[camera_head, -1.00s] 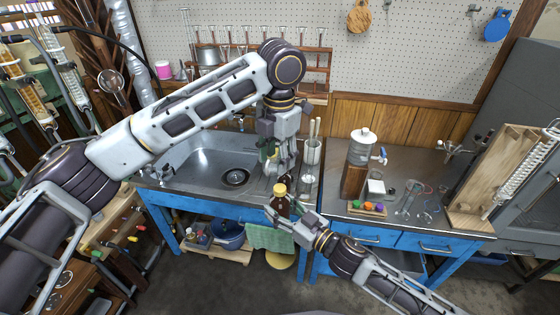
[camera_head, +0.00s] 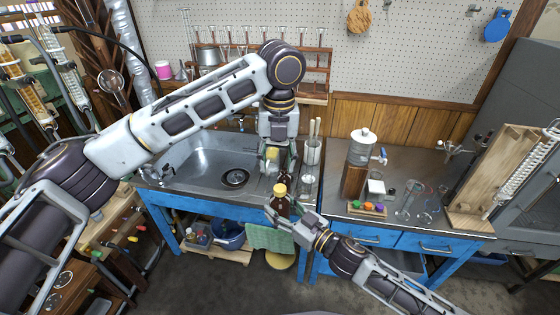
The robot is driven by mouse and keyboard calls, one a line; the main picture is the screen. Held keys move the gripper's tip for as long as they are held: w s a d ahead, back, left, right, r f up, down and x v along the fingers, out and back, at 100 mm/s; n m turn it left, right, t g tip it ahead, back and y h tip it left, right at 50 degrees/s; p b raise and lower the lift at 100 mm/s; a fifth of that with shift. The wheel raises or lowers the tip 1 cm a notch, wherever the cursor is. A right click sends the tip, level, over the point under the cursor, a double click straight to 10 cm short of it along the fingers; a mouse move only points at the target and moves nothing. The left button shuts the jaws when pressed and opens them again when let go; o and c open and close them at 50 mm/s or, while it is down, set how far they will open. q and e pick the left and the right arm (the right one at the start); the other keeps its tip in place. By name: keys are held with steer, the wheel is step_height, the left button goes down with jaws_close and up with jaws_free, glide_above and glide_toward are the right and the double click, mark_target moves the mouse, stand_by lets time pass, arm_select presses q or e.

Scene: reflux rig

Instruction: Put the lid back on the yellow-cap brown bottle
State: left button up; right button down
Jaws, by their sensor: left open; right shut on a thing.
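The brown bottle (camera_head: 279,206) is upright in front of the sink counter's front edge. A yellow cap (camera_head: 280,189) shows at its top; I cannot tell how firmly it sits. My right gripper (camera_head: 279,214) is shut on the bottle's body from the lower right. My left gripper (camera_head: 281,172) points down just above and behind the cap, open, with nothing seen between its fingers. A dark shape behind the cap is partly hidden by the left gripper.
The steel sink (camera_head: 215,165) lies left of the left gripper. Glassware (camera_head: 307,185) and a holder with rods (camera_head: 312,150) stand close on its right. A green towel (camera_head: 268,238) hangs below the counter edge. A water dispenser (camera_head: 360,148) stands farther right.

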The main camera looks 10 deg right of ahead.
arm_select(q)
steer(key=n, duration=0.4)
steer(key=shift+s+f, duration=0.1)
steer(key=n, duration=0.4)
steer(key=shift+s+d, duration=0.1)
steer(key=n, duration=0.4)
steer(key=shift+f, duration=0.1)
steer(key=n, duration=0.4)
steer(key=shift+s+d+n, duration=0.1)
steer(key=shift+s+n, duration=0.05)
steer(key=shift+n, duration=0.25)
steer(key=n, duration=0.4)
steer(key=shift+n+g, duration=0.3)
steer(key=n, duration=0.3)
steer(key=shift+s+d+n, duration=0.1)
steer(key=shift+n, duration=0.3)
steer(key=n, duration=0.3)
steer(key=shift+n, duration=2.6)
